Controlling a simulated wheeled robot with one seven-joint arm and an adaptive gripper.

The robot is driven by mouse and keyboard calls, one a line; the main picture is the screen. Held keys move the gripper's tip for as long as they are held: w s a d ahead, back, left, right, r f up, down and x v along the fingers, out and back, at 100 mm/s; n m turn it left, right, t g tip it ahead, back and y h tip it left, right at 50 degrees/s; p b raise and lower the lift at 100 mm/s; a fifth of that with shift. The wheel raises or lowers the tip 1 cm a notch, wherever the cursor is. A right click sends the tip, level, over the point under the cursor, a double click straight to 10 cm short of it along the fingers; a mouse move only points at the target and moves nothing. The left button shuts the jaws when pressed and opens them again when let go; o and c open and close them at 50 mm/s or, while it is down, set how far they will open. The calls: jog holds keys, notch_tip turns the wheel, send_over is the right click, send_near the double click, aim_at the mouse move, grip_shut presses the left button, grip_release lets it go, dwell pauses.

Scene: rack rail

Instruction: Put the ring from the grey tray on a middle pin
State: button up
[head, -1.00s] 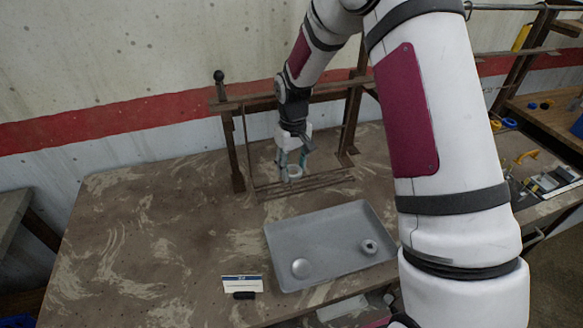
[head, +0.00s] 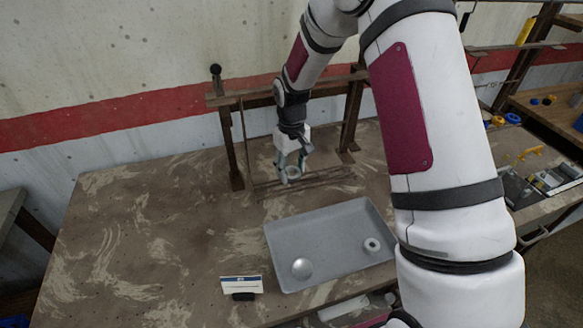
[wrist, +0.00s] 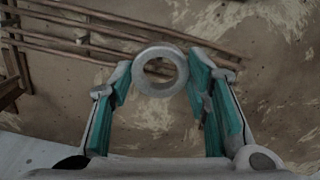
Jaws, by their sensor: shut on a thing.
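My gripper (head: 291,163) is shut on a light grey ring (head: 292,174) and holds it in front of the brown rack (head: 232,150), towards the back of the table. In the wrist view the ring (wrist: 139,71) sits between the teal finger pads (wrist: 160,78), its hole facing the camera. The grey tray (head: 325,222) lies nearer the front. It holds a round pale piece (head: 302,268) and a small piece with a dark centre hole (head: 372,245). I cannot make out separate pins on the rack; its rails (wrist: 75,35) cross the upper left of the wrist view.
A small white sign (head: 241,284) stands left of the tray at the front. The left part of the brown table (head: 140,220) is clear. A side bench at the right carries tools (head: 550,180) and blue and yellow pieces.

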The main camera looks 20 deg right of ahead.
jog(key=shift+f+b, duration=0.4)
jog(key=shift+f, duration=1.15)
jog(key=o, duration=1.2)
